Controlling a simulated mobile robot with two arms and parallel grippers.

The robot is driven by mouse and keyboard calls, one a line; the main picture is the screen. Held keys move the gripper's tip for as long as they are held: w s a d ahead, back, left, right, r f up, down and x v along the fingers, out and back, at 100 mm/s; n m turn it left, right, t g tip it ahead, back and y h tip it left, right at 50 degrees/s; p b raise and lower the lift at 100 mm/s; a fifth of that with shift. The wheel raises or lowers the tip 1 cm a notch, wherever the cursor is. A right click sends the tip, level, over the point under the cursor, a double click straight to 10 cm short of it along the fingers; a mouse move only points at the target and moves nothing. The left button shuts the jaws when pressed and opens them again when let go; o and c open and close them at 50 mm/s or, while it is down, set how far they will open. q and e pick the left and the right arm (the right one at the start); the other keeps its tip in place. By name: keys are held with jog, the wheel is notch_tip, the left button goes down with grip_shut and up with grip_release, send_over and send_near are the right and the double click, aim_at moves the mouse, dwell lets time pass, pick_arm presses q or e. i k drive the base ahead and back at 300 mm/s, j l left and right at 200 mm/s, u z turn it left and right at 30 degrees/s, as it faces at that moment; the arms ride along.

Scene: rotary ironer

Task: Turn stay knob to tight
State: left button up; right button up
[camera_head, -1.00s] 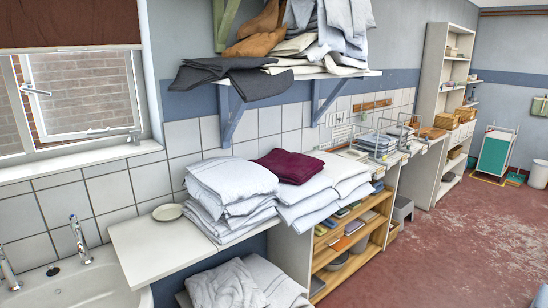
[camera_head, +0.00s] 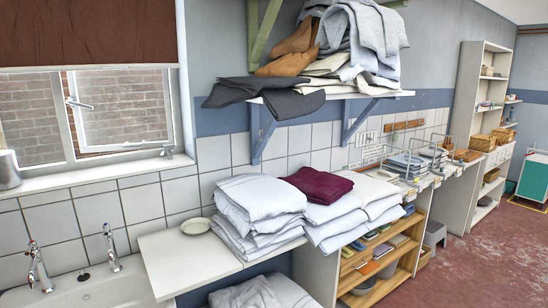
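The window (camera_head: 120,112) is at the upper left, below a brown blind (camera_head: 90,32). A light handle (camera_head: 79,103) shows on the frame of its opening pane. A small grey metal fitting (camera_head: 167,152), perhaps the stay knob, stands at the right end of the white sill (camera_head: 90,177). It is too small to tell its setting. Neither of my grippers is in view.
A sink (camera_head: 85,292) with two taps (camera_head: 38,268) (camera_head: 112,247) lies below the window. A grey canister (camera_head: 9,170) stands on the sill. A white counter (camera_head: 185,262) holds a dish (camera_head: 195,226) and folded linen (camera_head: 260,205). Open red floor (camera_head: 480,265) lies at right.

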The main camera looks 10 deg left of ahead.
aim_at(170, 147)
jog(key=i+j+u, duration=0.3)
jog(key=i, duration=0.15)
jog(key=i+j+u, duration=0.25)
jog(key=i, duration=0.15)
jog(key=i+u, duration=0.3)
jog(key=i, duration=0.15)
